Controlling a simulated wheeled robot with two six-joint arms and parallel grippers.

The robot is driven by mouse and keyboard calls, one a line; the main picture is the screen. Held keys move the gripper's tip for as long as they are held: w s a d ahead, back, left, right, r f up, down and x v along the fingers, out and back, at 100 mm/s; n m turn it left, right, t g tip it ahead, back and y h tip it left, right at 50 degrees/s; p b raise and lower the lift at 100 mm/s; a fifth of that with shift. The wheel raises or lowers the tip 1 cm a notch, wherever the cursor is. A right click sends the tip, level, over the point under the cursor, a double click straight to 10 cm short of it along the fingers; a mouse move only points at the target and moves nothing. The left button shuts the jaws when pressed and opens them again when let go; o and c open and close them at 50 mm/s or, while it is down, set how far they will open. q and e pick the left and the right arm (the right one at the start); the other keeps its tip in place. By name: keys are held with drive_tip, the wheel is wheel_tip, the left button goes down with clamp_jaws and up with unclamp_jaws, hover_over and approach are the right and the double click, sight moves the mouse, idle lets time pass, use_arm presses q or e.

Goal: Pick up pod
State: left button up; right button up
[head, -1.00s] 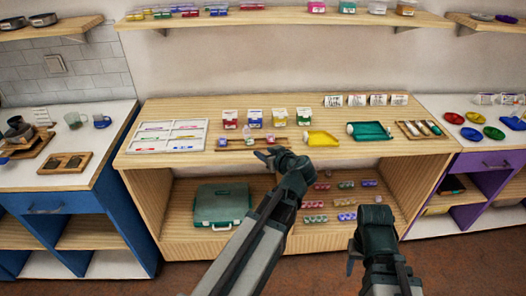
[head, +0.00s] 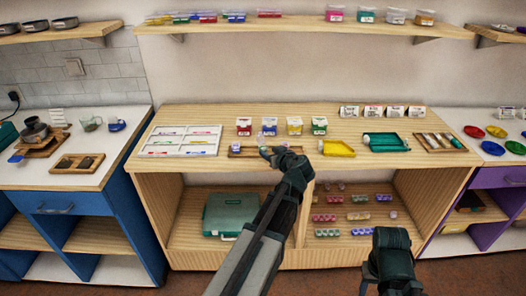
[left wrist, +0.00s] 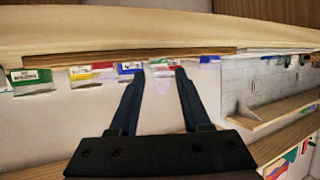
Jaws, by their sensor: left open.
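A small pale lilac pod (head: 260,138) appears to stand at the shallow wooden tray (head: 236,153) on the bench, in front of the coloured boxes. In the left wrist view, which looks upside down, a pale translucent pod (left wrist: 161,82) shows between the fingertips. My left gripper (head: 267,153) is at the tray's front; its open fingers show in the left wrist view (left wrist: 160,72). Whether they touch the pod I cannot tell. The gripper hides part of the tray. My right arm is low at the front right; its fingertips are not clear.
Red (head: 244,126), blue, yellow and green boxes stand behind the tray. A white sorting board (head: 183,130) lies to the left. A green case (head: 231,213) sits on the lower shelf.

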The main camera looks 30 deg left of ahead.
use_arm(q)
drive_tip(key=x, duration=0.1)
drive_tip(key=b+x, duration=0.1)
drive_tip(key=x, duration=0.3)
drive_tip(key=shift+w+a+r, duration=0.2)
drive_tip(key=shift+w+r, duration=0.05)
drive_tip(key=shift+s, duration=0.1)
clamp_jaws()
